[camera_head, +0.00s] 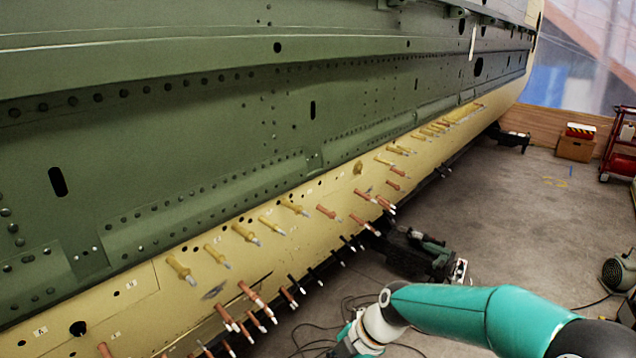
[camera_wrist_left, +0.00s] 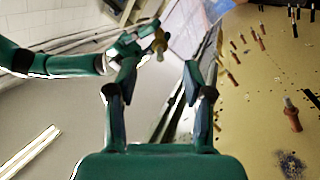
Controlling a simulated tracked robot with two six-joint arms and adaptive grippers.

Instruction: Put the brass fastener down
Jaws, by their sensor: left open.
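A brass-coloured fastener (camera_wrist_left: 160,42) shows in the left wrist view, beyond my left gripper's fingers. It sits at the tips of my right gripper (camera_wrist_left: 143,44), whose arm comes in from the left of that view; the gripper appears shut on it, though the contact is small. My left gripper (camera_wrist_left: 160,72) is open, with nothing between its fingers. In the head view my right arm reaches in from the lower right, and its gripper is cut off at the bottom edge. My left gripper does not show clearly there.
The fuselage panel (camera_head: 130,300) carries rows of protruding brass fasteners (camera_head: 245,233) and copper-coloured ones (camera_head: 252,294). A dark and teal machine (camera_head: 425,255) stands on the floor beside it. A cardboard box (camera_head: 575,148) and red cart (camera_head: 618,150) stand far right. The floor between is mostly open.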

